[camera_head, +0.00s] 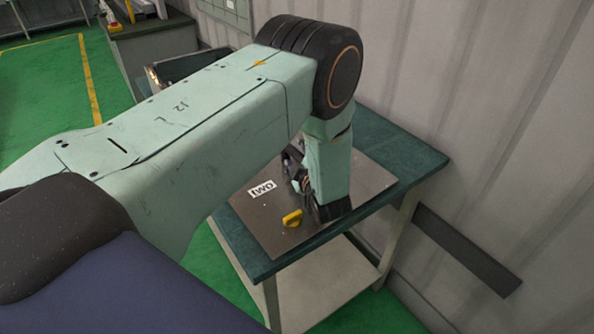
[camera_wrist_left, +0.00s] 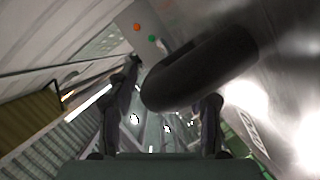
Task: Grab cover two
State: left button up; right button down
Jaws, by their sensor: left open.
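My left gripper (camera_head: 293,168) is low over the plate, beside the label, partly hidden by my forearm. In the left wrist view, the fingers of my left gripper (camera_wrist_left: 172,88) are apart. A thick dark curved handle (camera_wrist_left: 205,72) crosses in front of them, next to the shiny plate (camera_wrist_left: 285,80) with its label (camera_wrist_left: 254,133). I cannot tell whether the fingers touch the handle. My right gripper is not in view.
The green table (camera_head: 385,140) stands by a corrugated grey wall (camera_head: 480,110), with a dark rail (camera_head: 465,250) low on it. Another bench (camera_head: 150,50) stands at the back left. In the wrist view, an orange button (camera_wrist_left: 137,27) and a green button (camera_wrist_left: 152,38) show on a panel.

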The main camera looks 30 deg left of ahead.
pick_arm(q)
jog(key=shift+s+r, duration=0.15)
jog(key=shift+d, duration=0.1)
jog(key=shift+c, duration=0.5)
jog(key=shift+w+f, duration=0.3)
jog(key=shift+w, duration=0.15)
jog(key=c, duration=0.5)
jog(key=shift+c, duration=0.6)
jog(key=shift+s+r, duration=0.25)
jog(key=shift+s, duration=0.05)
grip_shut()
jog(key=shift+w+f, duration=0.1)
jog(key=shift+w, duration=0.15)
jog(key=shift+r, duration=0.25)
